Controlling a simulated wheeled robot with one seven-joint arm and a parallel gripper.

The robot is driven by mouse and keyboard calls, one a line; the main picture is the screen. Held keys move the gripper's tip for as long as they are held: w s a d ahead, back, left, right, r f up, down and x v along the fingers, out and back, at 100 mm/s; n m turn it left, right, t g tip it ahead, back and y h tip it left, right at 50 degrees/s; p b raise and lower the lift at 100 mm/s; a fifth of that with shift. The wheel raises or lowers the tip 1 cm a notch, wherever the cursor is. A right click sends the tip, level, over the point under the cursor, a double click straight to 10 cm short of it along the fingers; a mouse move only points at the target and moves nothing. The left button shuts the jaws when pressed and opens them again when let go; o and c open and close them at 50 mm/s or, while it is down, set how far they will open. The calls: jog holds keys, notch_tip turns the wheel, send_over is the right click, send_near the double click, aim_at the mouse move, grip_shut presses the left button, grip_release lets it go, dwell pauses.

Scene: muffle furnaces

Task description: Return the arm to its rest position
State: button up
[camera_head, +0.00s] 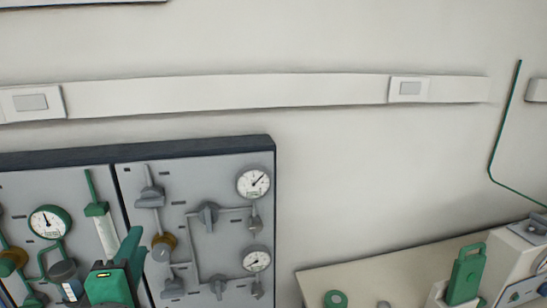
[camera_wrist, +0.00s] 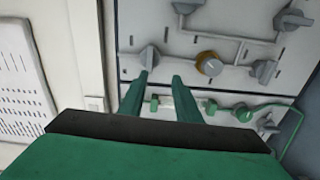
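My gripper (camera_wrist: 160,78) shows at the centre of the wrist view, with two green fingers apart and nothing held between them. In the head view my gripper (camera_head: 130,250) is at the lower left, in front of a grey valve panel (camera_head: 190,240). Only the end of my arm shows, and I cannot tell how far the fingers stand from the panel.
Round gauges (camera_head: 254,183) sit on the panel. A bench (camera_head: 390,272) at the lower right bears a device with a green upright part (camera_head: 467,274) and a green ring (camera_head: 335,299). A white wall rail (camera_head: 230,95) runs above. A perforated white plate (camera_wrist: 22,82) is at the wrist view's left.

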jog(key=d+f+m+g, duration=0.1)
jog(key=d+f+m, duration=0.2)
jog(key=f, duration=0.6)
jog(key=d+f+m, duration=0.2)
jog(key=d+f, duration=0.1)
jog(key=f, duration=0.6)
jog(key=s+d+f+m+h, duration=0.1)
jog(key=s+d+f+m, duration=0.25)
jog(key=f, duration=0.25)
jog(key=s+d+f+m, duration=0.2)
jog(key=d+f, duration=0.2)
jog(key=f, duration=0.2)
jog(key=s+d+f+m+h, duration=0.1)
jog(key=s+d+f+m, duration=0.2)
jog(key=s+d, duration=0.2)
jog(key=s+d+f+m+h, duration=0.1)
jog(key=s+d+f+m, duration=0.2)
jog(key=s, duration=0.9)
jog(key=s+d+f+m+h, duration=0.2)
jog(key=s+d+f+m, duration=0.1)
jog(key=s+d, duration=0.4)
jog(key=shift+s+d+m+g, duration=0.3)
jog(key=shift+s+d+m, duration=0.1)
jog(key=shift+s+m, duration=0.25)
jog(key=shift+o, duration=0.2)
jog(key=shift+w, duration=0.1)
